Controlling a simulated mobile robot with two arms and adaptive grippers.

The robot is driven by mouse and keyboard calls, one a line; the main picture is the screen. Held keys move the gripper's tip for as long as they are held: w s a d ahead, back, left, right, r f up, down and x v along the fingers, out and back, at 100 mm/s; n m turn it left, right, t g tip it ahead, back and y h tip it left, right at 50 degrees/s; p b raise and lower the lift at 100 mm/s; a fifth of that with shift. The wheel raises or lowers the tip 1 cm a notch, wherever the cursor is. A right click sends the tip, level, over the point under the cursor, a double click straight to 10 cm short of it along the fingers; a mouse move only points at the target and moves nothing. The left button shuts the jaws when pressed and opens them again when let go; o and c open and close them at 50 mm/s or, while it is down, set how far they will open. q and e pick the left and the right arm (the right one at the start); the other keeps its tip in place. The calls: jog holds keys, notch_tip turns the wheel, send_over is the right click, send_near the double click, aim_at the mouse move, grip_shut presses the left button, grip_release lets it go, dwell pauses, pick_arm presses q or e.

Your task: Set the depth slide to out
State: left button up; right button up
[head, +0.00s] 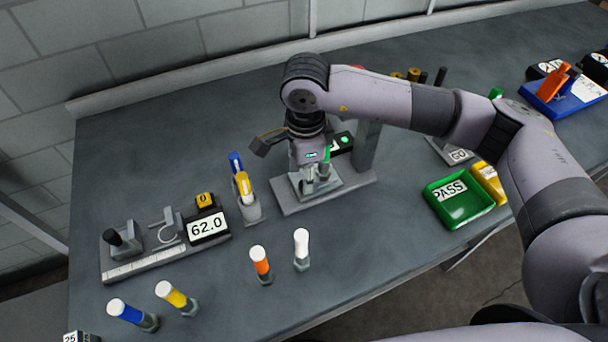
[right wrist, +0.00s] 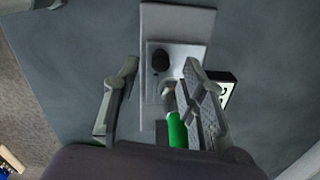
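A grey bench fixture (head: 290,208) with a stepped base stands mid-table; its plate (right wrist: 186,22) also shows in the right wrist view. On it are a dark round part (right wrist: 160,61) and a green part (right wrist: 177,131). No part is clearly marked as the depth slide, and I cannot tell its setting. My right gripper (head: 316,178) points down over the fixture and hides much of it. In the wrist view its fingers (right wrist: 158,100) are apart, with the green part between them, closer to the right finger. Contact is unclear. My left gripper is not in view.
A gauge with a 62.0 display (head: 208,226) stands at left. A holder with blue and yellow handles (head: 248,209) stands close left of the fixture. Several capped pins, including an orange one (head: 261,262), stand in front. A green PASS tray (head: 460,216) is at right.

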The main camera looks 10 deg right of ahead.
aim_at(315, 175)
jog(key=shift+f, duration=1.55)
jog(key=shift+c, duration=0.2)
grip_shut()
